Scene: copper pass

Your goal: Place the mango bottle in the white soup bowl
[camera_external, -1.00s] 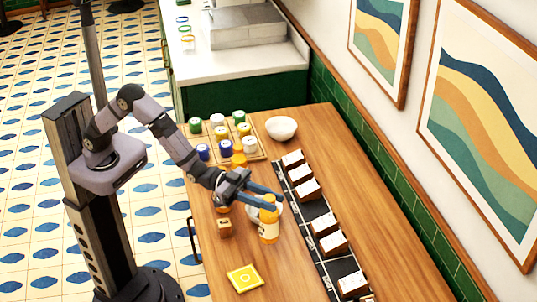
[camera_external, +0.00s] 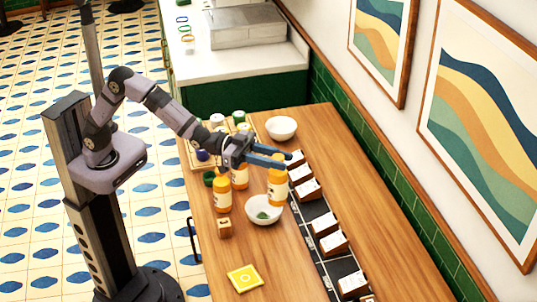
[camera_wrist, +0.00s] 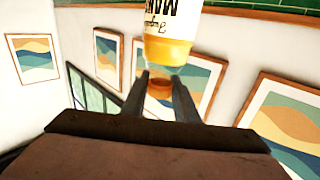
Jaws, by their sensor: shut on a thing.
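My gripper (camera_external: 276,159) is shut on the mango bottle (camera_external: 277,187), an orange bottle with a white label, and holds it upright above the table. In the wrist view, the bottle (camera_wrist: 168,45) shows the letters "MAN" upside down beyond my fingertips (camera_wrist: 160,80). A white bowl (camera_external: 254,217) with something green inside stands just below and left of the bottle in the picture. A second white bowl (camera_external: 281,128), seemingly empty, stands at the far end of the table. I cannot tell which is the soup bowl.
Two other orange bottles (camera_external: 222,195) stand left of the near bowl, with a small wooden block (camera_external: 224,227) in front. Several lidded jars stand on a board behind. A black strip (camera_external: 317,210) with several white-topped boxes runs along the right. A yellow square (camera_external: 245,278) lies nearer.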

